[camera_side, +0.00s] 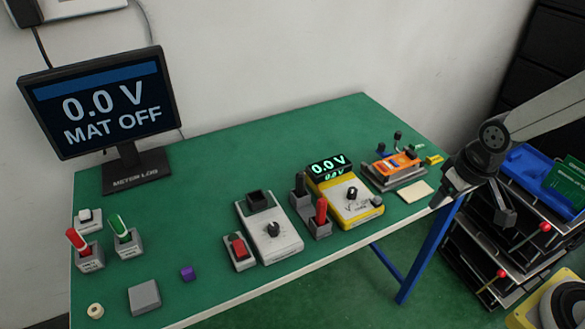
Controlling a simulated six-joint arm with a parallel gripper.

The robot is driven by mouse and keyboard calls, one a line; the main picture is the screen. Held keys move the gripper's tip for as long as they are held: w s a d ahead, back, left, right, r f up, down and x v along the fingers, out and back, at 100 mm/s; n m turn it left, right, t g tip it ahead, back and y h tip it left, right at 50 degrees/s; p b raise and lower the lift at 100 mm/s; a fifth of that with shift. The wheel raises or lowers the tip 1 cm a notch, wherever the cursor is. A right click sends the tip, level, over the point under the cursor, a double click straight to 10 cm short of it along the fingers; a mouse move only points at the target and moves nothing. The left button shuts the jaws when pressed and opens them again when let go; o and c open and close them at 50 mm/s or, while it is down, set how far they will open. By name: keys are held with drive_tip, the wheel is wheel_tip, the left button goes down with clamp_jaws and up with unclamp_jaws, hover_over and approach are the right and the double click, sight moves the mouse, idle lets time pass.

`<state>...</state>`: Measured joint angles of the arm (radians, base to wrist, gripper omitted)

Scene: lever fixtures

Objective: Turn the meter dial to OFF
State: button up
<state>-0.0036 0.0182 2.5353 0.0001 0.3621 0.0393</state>
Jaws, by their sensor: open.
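A yellow meter (345,200) lies near the front right of the green table, with a lit display (327,166) reading 0.0 V. A dark dial (352,193) sits on its pale face; its pointer setting is too small to read. My gripper (473,208) is open and empty, off the table's right edge and well to the right of the meter, touching nothing. A monitor (101,103) at the back left reads "0.0 V" and "MAT OFF".
A red-handled lever fixture (320,214) and a white box with a dark knob (284,245) stand left of the meter. An orange device (392,164) stands to its right. Shelves with a blue bin (530,168) are beside my arm.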

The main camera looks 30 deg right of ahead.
drive_tip(key=w+a+f+m+g, duration=0.1)
drive_tip(key=w+a+m, duration=0.2)
drive_tip(key=w+m, duration=0.6)
drive_tip(key=m+g, duration=0.2)
drive_tip(key=m, duration=0.4)
hover_over(353, 190)
wheel_tip(353, 190, down, 4)
drive_tip(key=shift+r, duration=0.1)
drive_tip(key=shift+f, duration=3.9)
clamp_jaws()
